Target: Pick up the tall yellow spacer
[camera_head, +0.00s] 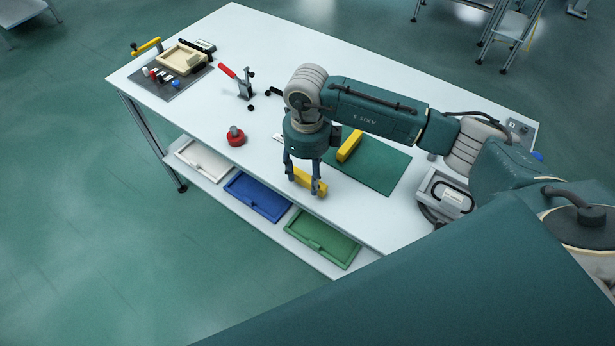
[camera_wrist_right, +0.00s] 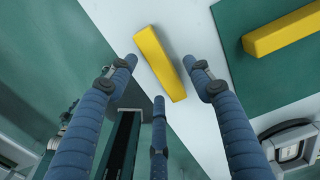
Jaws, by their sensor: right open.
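One yellow spacer (camera_head: 309,181) lies on the bare white table close to its front edge. It also shows in the right wrist view (camera_wrist_right: 160,65) as a long yellow block. A second yellow spacer (camera_head: 349,146) lies on the green mat, also in the right wrist view (camera_wrist_right: 282,30). I cannot tell from the pictures which one is the tall spacer. My right gripper (camera_head: 304,182) is open, with its blue-grey fingers around the front-edge spacer, pointing down. In the wrist view the fingers stand apart on either side of it, and no contact shows. My left gripper is out of view.
The green mat (camera_head: 387,172) lies right of the gripper. A red knob (camera_head: 236,136) and a red-handled clamp (camera_head: 242,84) stand to the left. White, blue (camera_head: 257,196) and green (camera_head: 322,239) trays sit on the lower shelf. A grey device (camera_head: 445,197) stands at the right.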

